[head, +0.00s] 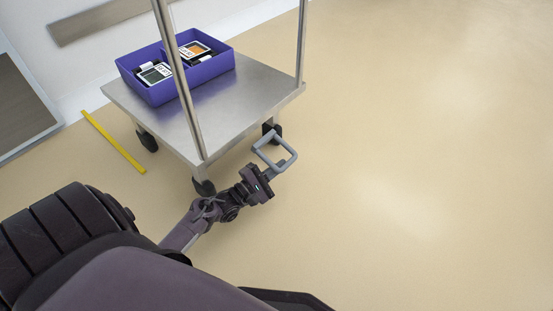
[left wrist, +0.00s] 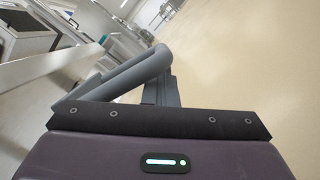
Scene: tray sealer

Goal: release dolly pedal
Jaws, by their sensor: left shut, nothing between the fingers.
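The dolly is a flat metal platform (head: 222,112) with upright posts, standing on dark casters. One caster (head: 204,187) is at its near corner and another (head: 273,130) at its right corner. I cannot make out a separate pedal on either. My left gripper (head: 273,152) is low beside the dolly's right side, close to the right caster, with its grey bent fingers shut and empty. I cannot tell whether it touches anything. In the left wrist view the grey fingers (left wrist: 140,75) reach out over bare floor. My right gripper is not in view.
A blue bin (head: 160,93) with several packs sits on the platform. A yellow floor strip (head: 113,141) lies left of the dolly. A pale wall unit (head: 60,55) stands behind. The floor (head: 420,150) to the right is clear.

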